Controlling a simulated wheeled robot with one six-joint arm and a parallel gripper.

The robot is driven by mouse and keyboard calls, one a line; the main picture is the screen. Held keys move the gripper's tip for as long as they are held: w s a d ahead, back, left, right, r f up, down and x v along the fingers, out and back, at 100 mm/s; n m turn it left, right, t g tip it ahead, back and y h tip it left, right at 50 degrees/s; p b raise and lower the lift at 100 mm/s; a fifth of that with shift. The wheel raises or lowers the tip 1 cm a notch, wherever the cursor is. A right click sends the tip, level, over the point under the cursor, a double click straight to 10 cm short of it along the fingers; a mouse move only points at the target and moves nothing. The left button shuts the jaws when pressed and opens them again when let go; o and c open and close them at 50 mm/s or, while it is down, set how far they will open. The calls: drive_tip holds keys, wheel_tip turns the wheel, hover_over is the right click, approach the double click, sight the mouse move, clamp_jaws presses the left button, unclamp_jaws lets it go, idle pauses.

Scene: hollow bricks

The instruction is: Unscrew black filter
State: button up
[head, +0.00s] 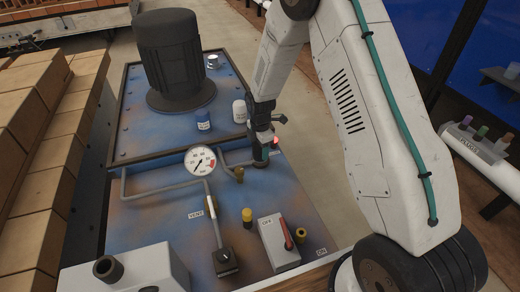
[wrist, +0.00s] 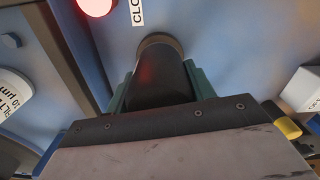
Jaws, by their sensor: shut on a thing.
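The black filter (wrist: 158,85) is a dark cylinder in the middle of the wrist view. Its far end meets a brownish round collar (wrist: 159,41) on the blue panel. My gripper (wrist: 155,92) has teal fingers on both sides of the filter and is shut on it. In the head view my gripper (head: 262,152) reaches down to the panel right of the gauge. The filter is mostly hidden there by the gripper and wrist. I cannot tell whether its thread is loose.
A white filter (head: 239,111) and a blue one (head: 203,120) stand close by, left of my wrist. A black motor (head: 171,55), pressure gauge (head: 200,160) with pipes, vent lever (head: 223,258) and red-handled switch box (head: 278,243) crowd the blue panel (head: 150,226). A red lamp (wrist: 95,6) glows nearby.

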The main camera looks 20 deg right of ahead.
drive_tip(key=n, duration=0.3)
drive_tip(key=o, duration=1.2)
drive_tip(key=shift+c, duration=0.2)
drive_tip(key=shift+r, duration=3.95)
drive_tip(key=shift+c, duration=0.3)
